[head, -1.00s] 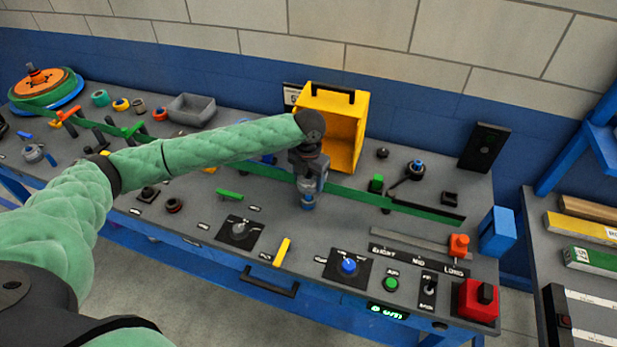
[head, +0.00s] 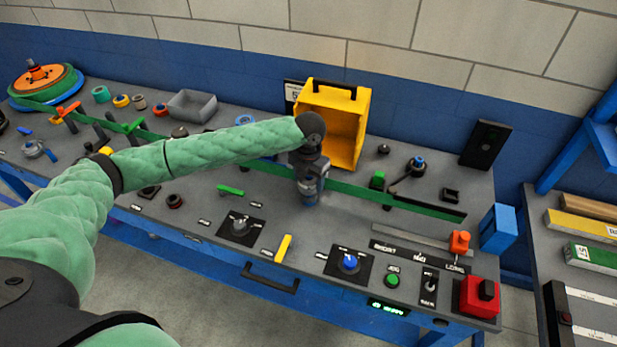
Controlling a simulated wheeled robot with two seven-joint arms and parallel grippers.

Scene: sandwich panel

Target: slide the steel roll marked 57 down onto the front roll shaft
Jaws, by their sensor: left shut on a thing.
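My left gripper (head: 309,190) points down over the bench, in front of the open yellow guard box. It is shut on a small grey-blue piece, mostly hidden by the fingers and wrist. I cannot read a 57 on it, so I cannot confirm that it is the steel roll. The front roll shaft cannot be made out; the hand covers that spot. I cannot tell whether the piece touches anything below. My right gripper is not in view.
The yellow guard box (head: 345,125) stands close behind the hand. A green belt strip (head: 395,197) runs along the bench. A grey bin (head: 191,106) and several small rings lie at the left. A blue knob (head: 348,263) and red button block (head: 480,297) are at the front right.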

